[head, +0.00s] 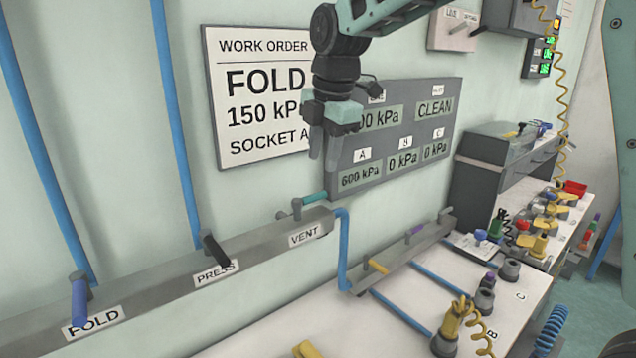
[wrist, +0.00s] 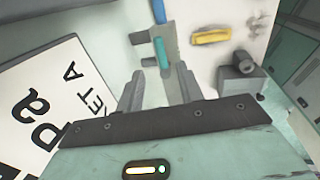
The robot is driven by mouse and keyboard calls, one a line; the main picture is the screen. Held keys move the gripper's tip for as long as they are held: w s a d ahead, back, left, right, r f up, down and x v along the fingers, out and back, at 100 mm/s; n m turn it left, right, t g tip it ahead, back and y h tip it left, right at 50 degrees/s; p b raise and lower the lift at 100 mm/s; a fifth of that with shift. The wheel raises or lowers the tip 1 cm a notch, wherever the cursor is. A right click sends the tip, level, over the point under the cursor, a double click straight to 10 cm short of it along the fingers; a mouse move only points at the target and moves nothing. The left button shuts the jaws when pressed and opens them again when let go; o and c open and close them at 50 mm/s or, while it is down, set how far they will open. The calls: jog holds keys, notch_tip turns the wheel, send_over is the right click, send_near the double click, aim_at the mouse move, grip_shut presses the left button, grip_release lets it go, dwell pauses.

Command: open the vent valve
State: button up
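The vent valve has a teal handle (head: 314,197) on a grey post at the right end of the wall rail, above the VENT label (head: 304,235). The handle points right, roughly along the rail. My gripper (head: 324,162) hangs above it with fingers pointing down, apart from the handle. In the wrist view, my gripper (wrist: 160,76) is open and empty. The teal handle (wrist: 162,54) shows beyond the fingertips, roughly in line with the gap between them.
The same rail (head: 150,277) carries a black PRESS handle (head: 216,250) and a blue FOLD handle (head: 79,302). A blue pipe (head: 342,250) runs down from the rail's right end to a lower manifold (head: 405,255). The display panel (head: 395,165) is on the wall behind my gripper.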

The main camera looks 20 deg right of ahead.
aim_at(318, 194)
jog(key=f, duration=0.2)
jog(key=w+f+p, duration=0.1)
jog(key=f, duration=0.4)
jog(key=shift+w+a+f, duration=0.25)
jog(key=shift+f, duration=0.15)
grip_shut()
